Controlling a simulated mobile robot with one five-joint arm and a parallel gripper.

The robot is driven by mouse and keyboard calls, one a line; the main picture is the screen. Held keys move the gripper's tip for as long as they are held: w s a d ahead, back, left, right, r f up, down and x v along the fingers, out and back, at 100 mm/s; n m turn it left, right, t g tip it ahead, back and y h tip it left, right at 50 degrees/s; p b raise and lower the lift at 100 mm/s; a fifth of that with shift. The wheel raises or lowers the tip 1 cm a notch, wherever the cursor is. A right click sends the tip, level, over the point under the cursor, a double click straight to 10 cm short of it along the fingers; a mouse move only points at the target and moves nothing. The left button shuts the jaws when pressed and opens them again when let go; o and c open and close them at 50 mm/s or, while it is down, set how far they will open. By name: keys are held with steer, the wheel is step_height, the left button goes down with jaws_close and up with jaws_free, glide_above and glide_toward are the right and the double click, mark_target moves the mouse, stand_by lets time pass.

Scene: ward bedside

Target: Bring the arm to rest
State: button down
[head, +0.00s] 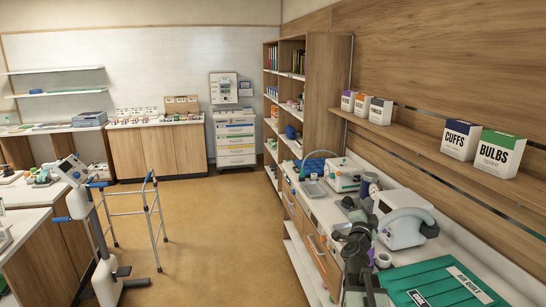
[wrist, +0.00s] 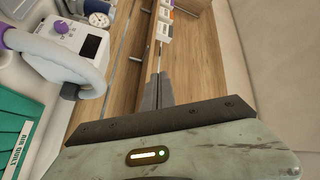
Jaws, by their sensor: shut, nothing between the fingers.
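My arm (head: 355,250) rises at the lower right of the head view, dark and jointed, in front of the right-hand counter. In the wrist view my gripper (wrist: 157,80) has its two grey fingers together, empty, beyond a dark bar and a worn pale-green housing with a lit indicator. The fingers appear against the wooden wall panel and touch nothing that I can make out. In the head view the fingertips cannot be told apart from the arm and the items behind it.
Close to the arm are a white device with a grey hose (head: 404,218) and a green folded air quilt (head: 440,285). A wall shelf (head: 415,150) holds boxes above the counter. A walking frame (head: 135,215) stands on the left; the middle floor is clear.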

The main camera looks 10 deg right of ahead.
steer(key=w+a+f+n+g+y, duration=0.15)
steer(key=a+f+n+y, duration=0.3)
steer(key=a, duration=0.65)
steer(key=w+a+f+n+y+b, duration=0.1)
steer(key=w+a+f+n+y, duration=0.3)
steer(key=a, duration=0.8)
steer(key=w+a+f+n+y, duration=0.1)
steer(key=a+f+n+y, duration=0.4)
steer(key=a, duration=0.6)
steer(key=s+a+f+n+g+y, duration=0.2)
steer(key=s+a+f+n+g, duration=0.4)
steer(key=s+f, duration=0.25)
steer(key=s+d+f+g+h, duration=0.1)
steer(key=s+d+f+g, duration=0.1)
steer(key=s, duration=0.5)
steer(key=s+d+f+g+h, duration=0.2)
steer(key=s+f+g, duration=0.3)
steer(key=s, duration=0.3)
steer(key=shift+s+d+g, duration=0.2)
steer(key=shift+d+g, duration=0.2)
steer(key=shift+g, duration=0.25)
steer(key=c, duration=1.5)
jaws_free()
steer(key=shift+m, duration=0.25)
